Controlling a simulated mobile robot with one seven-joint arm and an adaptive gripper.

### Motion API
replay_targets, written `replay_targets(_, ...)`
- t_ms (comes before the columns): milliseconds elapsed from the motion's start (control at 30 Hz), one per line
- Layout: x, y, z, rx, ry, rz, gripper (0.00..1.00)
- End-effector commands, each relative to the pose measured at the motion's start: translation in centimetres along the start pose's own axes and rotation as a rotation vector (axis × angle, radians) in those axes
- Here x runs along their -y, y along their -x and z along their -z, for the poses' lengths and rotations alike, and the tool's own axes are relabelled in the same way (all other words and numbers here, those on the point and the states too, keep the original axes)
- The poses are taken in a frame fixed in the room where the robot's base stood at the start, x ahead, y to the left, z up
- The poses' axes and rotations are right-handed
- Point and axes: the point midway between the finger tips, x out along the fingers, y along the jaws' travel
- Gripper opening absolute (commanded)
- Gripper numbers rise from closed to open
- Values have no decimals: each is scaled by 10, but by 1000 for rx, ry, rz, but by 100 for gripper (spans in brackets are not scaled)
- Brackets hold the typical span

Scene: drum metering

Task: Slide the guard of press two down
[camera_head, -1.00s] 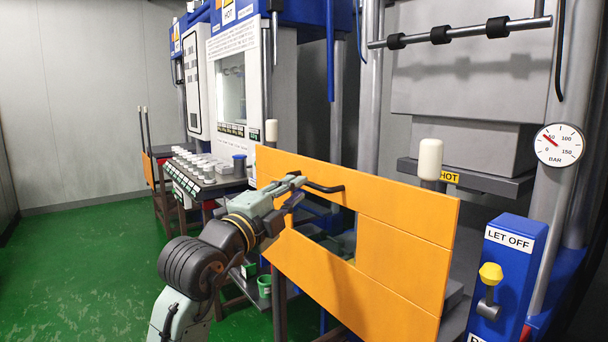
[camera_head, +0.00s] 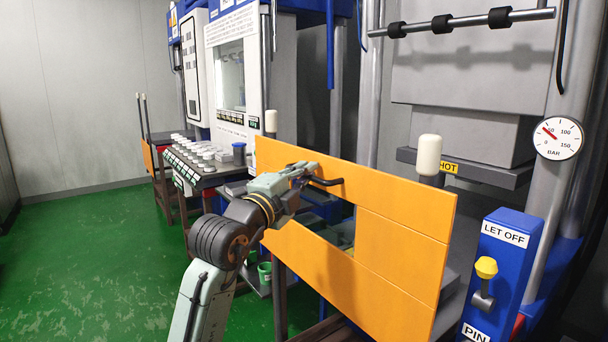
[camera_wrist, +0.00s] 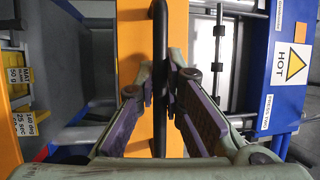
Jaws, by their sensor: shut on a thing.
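The guard of press two is an orange panel (camera_head: 405,212) with a window opening, standing upright in front of the press in the head view. A black bar handle (camera_wrist: 159,50) runs along it in the wrist view; its end (camera_head: 328,182) also shows in the head view. My gripper (camera_wrist: 160,88) is shut on the middle of this handle, one finger on each side. In the head view my gripper (camera_head: 304,176) is at the guard's upper left part. A blue sign reading PRESS TWO (camera_wrist: 267,113) shows in the wrist view.
White-capped posts (camera_head: 430,152) stand behind the guard's top edge. A blue LET OFF box (camera_head: 502,262) with a yellow knob (camera_head: 486,267) is at the right, below a pressure gauge (camera_head: 558,138). A table with small pots (camera_head: 205,155) is at the left. The green floor (camera_head: 90,260) is open.

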Motion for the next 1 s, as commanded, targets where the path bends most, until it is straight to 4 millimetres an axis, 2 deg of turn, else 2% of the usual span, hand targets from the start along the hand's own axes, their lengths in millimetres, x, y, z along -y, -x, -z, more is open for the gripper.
replay_targets(667, -1, 0, 0, 0, 2, 0, 0)
replay_targets(867, -20, 4, -2, 0, 3, -1, 0)
replay_targets(1000, -49, 9, -4, 0, 4, -1, 0)
